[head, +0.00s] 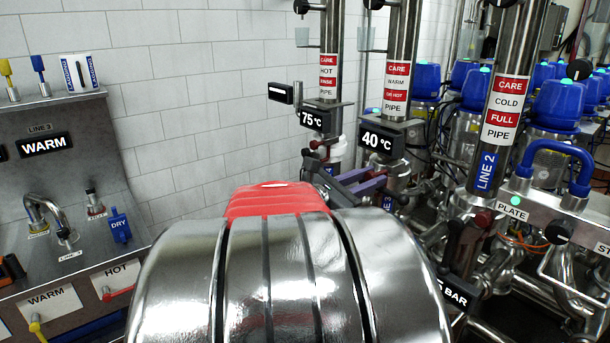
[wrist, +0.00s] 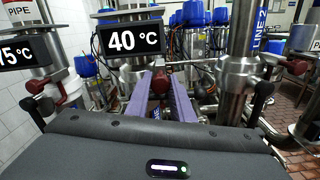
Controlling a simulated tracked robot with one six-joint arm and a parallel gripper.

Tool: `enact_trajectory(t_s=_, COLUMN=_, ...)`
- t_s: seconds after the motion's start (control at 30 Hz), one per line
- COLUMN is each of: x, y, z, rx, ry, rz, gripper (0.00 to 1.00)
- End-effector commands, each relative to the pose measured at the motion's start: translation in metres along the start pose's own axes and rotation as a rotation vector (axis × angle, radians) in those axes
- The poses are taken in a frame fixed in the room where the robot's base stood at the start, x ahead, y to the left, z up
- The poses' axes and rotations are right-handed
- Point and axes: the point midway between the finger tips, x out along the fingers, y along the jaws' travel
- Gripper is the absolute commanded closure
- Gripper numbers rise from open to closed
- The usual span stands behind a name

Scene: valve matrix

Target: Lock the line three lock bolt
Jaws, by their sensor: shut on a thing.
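The line three pipe is partly visible below the 40 °C display (head: 384,138), with a blue label (head: 388,202) low on it. In the wrist view the same display (wrist: 129,40) stands just beyond my gripper (wrist: 160,86). The purple fingers of my gripper are closed on either side of a dark red bolt head (wrist: 160,80), which I take as the line three lock bolt. In the head view my gripper (head: 374,183) reaches in below the display, and the bolt is hidden there. Whether the bolt is locked cannot be told.
Similar dark red bolts sit at the neighbouring pipes to the left (wrist: 58,92) and right (head: 484,218). The line two pipe (head: 492,130) stands close on the right. A sink panel (head: 55,190) is at the left. My own arm covers the lower middle.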

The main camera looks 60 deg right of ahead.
Motion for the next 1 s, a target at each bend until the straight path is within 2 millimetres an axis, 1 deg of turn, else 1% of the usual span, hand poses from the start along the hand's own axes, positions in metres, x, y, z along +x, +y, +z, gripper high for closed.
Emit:
enact_trajectory(t_s=0.13, x=-0.001, y=-0.002, z=-0.001, rx=-0.001, ry=0.001, rz=-0.003, gripper=1.00)
enact_trajectory(t_s=0.17, x=-0.001, y=-0.002, z=-0.001, rx=-0.001, ry=0.001, rz=-0.003, gripper=0.77)
enact_trajectory(t_s=0.4, x=0.000, y=-0.002, z=0.000, rx=-0.001, ry=0.000, rz=-0.004, gripper=0.61)
enact_trajectory(t_s=0.67, x=0.000, y=-0.002, z=0.000, rx=-0.001, ry=0.000, rz=-0.004, gripper=0.60)
enact_trajectory(t_s=0.77, x=-0.002, y=-0.002, z=0.000, rx=-0.001, ry=0.000, rz=-0.003, gripper=0.60)
enact_trajectory(t_s=0.87, x=-0.009, y=-0.001, z=0.000, rx=-0.001, ry=0.000, rz=-0.001, gripper=0.60)
enact_trajectory(t_s=1.0, x=-0.022, y=-0.001, z=0.000, rx=-0.001, ry=0.000, rz=-0.002, gripper=0.60)
